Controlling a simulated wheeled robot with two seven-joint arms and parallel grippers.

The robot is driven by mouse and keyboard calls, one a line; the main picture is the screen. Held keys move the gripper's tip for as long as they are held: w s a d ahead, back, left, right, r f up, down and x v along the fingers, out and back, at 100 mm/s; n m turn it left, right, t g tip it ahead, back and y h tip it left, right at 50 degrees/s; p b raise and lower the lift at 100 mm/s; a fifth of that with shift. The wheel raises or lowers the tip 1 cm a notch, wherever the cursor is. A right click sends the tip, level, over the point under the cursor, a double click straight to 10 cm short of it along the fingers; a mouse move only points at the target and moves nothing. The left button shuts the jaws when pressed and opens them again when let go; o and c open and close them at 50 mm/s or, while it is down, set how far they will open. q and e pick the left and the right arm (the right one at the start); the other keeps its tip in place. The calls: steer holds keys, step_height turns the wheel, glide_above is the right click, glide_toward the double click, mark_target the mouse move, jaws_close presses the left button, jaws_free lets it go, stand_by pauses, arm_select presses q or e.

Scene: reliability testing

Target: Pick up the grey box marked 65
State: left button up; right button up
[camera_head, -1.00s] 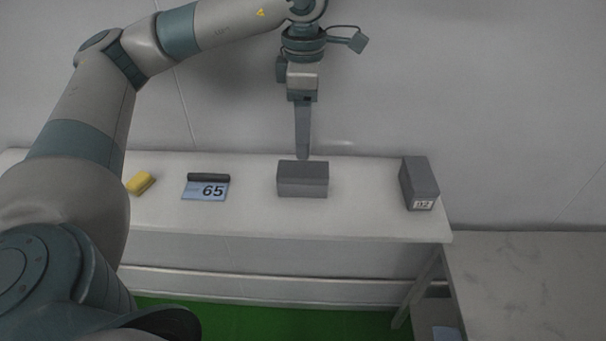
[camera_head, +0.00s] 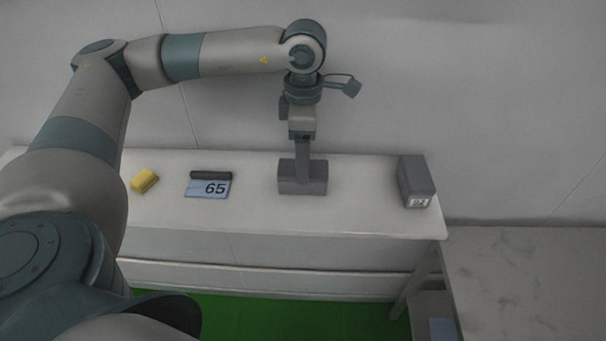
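A plain grey box (camera_head: 289,187) lies on the white table, with no number visible on its faces. Another grey box (camera_head: 416,180) stands at the table's right end, with a small white label that is hard to read. The number 65 shows on a blue-and-white card (camera_head: 208,188) left of the middle box. My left gripper (camera_head: 302,172) points down at the middle box, its finger overlapping the box in the picture. I see the gripper edge-on, so whether it is open or closed on the box is hidden. My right gripper is out of view.
A yellow block (camera_head: 144,181) lies at the left of the white table (camera_head: 270,216). The card leans by a dark bar-like holder (camera_head: 211,175). A marbled grey surface (camera_head: 530,280) is at lower right. A wall stands close behind the table.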

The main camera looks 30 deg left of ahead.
mark_target(317, 185)
arm_select(q)
steer(key=shift+s+f+p, duration=0.1)
steer(key=shift+f+p, duration=0.2)
steer(key=shift+p, duration=0.05)
step_height(317, 185, down, 2)
steer(key=shift+f+p, duration=0.1)
steer(key=shift+p, duration=0.4)
steer(key=shift+a+f, duration=0.1)
steer(key=shift+f, duration=0.6)
steer(key=c, duration=1.5)
steer(key=shift+r, duration=0.1)
